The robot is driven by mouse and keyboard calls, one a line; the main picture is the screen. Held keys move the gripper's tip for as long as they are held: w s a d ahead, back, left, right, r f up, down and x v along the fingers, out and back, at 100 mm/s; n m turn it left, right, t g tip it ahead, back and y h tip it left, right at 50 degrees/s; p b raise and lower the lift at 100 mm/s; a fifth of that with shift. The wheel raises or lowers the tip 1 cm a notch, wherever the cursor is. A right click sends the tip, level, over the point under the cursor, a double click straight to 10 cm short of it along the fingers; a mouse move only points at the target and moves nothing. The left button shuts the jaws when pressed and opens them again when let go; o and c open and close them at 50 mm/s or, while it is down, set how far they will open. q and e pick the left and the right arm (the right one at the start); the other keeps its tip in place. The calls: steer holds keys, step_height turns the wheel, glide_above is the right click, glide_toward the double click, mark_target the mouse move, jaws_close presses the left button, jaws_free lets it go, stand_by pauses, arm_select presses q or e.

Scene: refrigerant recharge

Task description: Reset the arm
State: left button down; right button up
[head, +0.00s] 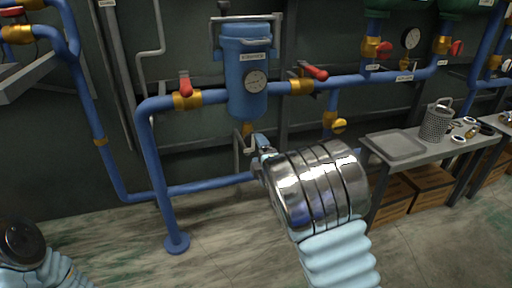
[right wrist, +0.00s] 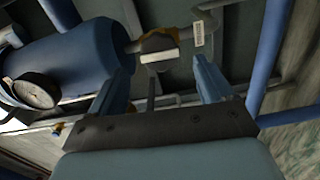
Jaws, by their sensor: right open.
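My right gripper (head: 262,143) is in front of the lower end of the blue filter canister (head: 246,72), by its drain valve (head: 247,130). In the right wrist view my right gripper (right wrist: 160,80) has its two blue fingers apart with nothing between them. The drain valve's pale handle (right wrist: 160,57) shows just beyond the fingertips, apart from them as far as I can tell. The canister (right wrist: 75,60) and its round gauge (right wrist: 35,90) are at the left there. My left arm shows at the bottom left of the head view; its gripper is out of view.
Blue pipes with a red-handled valve on the left (head: 186,92) and another on the right (head: 312,74) flank the canister. The floor at the front left is clear.

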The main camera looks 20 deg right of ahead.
steer(key=shift+s, duration=1.2)
steer(key=s+f+m+g, duration=0.4)
steer(key=s+f, duration=0.1)
steer(key=f, duration=0.6)
steer(key=s+f+m+g, duration=0.3)
steer(key=s+f+m, duration=0.15)
steer(key=f, duration=0.55)
steer(key=s+f+m+g, duration=0.4)
steer(key=s+f, duration=0.1)
steer(key=f, duration=0.6)
steer(key=s+a+f+m+g+y, duration=0.1)
steer(key=s+a+f+m+g, duration=0.2)
steer(key=s, duration=0.4)
steer(key=s+a+f+m+g+y, duration=0.2)
steer(key=s+a+f+m, duration=0.15)
steer(key=s, duration=0.35)
step_height(320, 180, up, 17)
steer(key=s+a+g+p, duration=0.1)
steer(key=s+a+p, duration=0.1)
steer(key=p, duration=1.5)
steer(key=shift+s+r+y, duration=0.15)
steer(key=shift+s+y, duration=0.05)
steer(key=shift+y, duration=0.1)
